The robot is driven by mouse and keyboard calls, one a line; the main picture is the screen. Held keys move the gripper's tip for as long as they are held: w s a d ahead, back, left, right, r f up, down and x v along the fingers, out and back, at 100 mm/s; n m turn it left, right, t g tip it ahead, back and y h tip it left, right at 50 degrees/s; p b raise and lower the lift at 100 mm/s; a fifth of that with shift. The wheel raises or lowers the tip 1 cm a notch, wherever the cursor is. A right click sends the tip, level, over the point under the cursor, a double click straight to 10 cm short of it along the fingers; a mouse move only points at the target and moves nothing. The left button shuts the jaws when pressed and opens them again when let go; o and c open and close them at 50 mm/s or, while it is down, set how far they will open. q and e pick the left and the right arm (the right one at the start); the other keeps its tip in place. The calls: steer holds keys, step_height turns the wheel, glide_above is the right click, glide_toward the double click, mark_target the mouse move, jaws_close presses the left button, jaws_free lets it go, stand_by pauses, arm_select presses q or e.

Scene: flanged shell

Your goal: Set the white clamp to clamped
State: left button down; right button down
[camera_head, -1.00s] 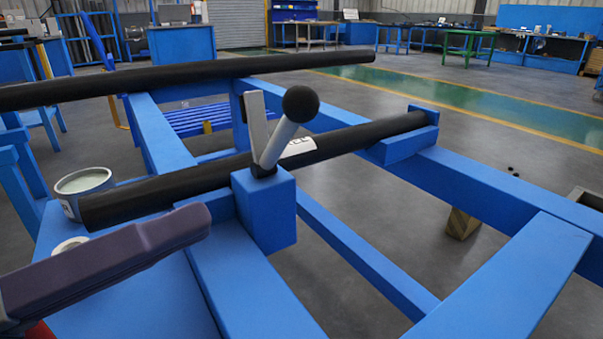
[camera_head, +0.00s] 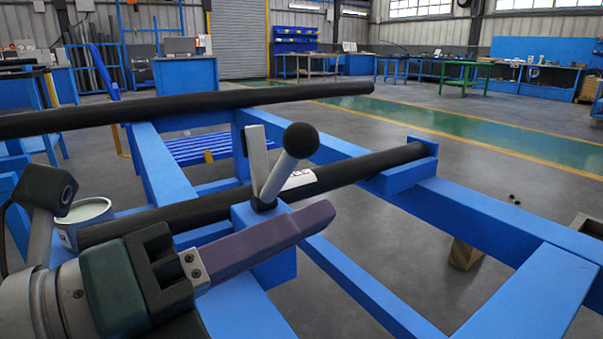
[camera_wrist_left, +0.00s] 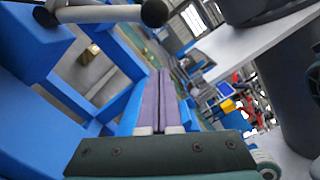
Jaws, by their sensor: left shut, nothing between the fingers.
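The white clamp (camera_head: 258,160) stands on a blue block of the frame, with an upright white plate and a tilted grey lever (camera_head: 279,176) ending in a black ball knob (camera_head: 300,140). My left gripper (camera_head: 318,217) has its purple fingers together and empty, in front of and just below the lever, pointing right. In the left wrist view, the fingers (camera_wrist_left: 160,85) are closed, and the lever (camera_wrist_left: 100,14) with its black knob (camera_wrist_left: 154,12) shows at the top left. Whether the fingers touch the clamp cannot be told. My right gripper is not in view.
A black pipe (camera_head: 370,165) runs through the clamp's block, and another black pipe (camera_head: 180,106) lies behind it. Blue beams (camera_head: 480,225) surround the clamp. A grey can (camera_head: 85,215) stands at the left, partly behind my arm. Open floor lies to the right.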

mark_target(305, 149)
arm_select(q)
steer(key=w, duration=0.1)
steer(key=w+r, duration=0.2)
steer(key=shift+w+a+r, duration=0.1)
steer(key=shift+w+a, duration=0.2)
steer(key=shift+a, duration=0.1)
steer(key=shift+r, duration=0.1)
steer(key=shift+w+a+r+n+p, duration=0.2)
steer(key=shift+r+n+p, duration=0.15)
steer(key=shift+p, duration=0.35)
steer(key=shift+w+a+r+n+p, duration=0.15)
steer(key=shift+r+n+p, duration=0.2)
steer(key=shift+p, duration=0.3)
steer(key=w+a+r+n+g+p, duration=0.1)
steer(key=w+a+n+p, duration=0.3)
steer(key=w+a+n, duration=0.6)
steer(key=w+r+n, duration=0.1)
steer(key=w+n, duration=0.2)
steer(key=shift+w+r+n+y+p, duration=0.15)
steer(key=shift+w+n+y+p, duration=0.15)
steer(key=shift+w+p, duration=0.05)
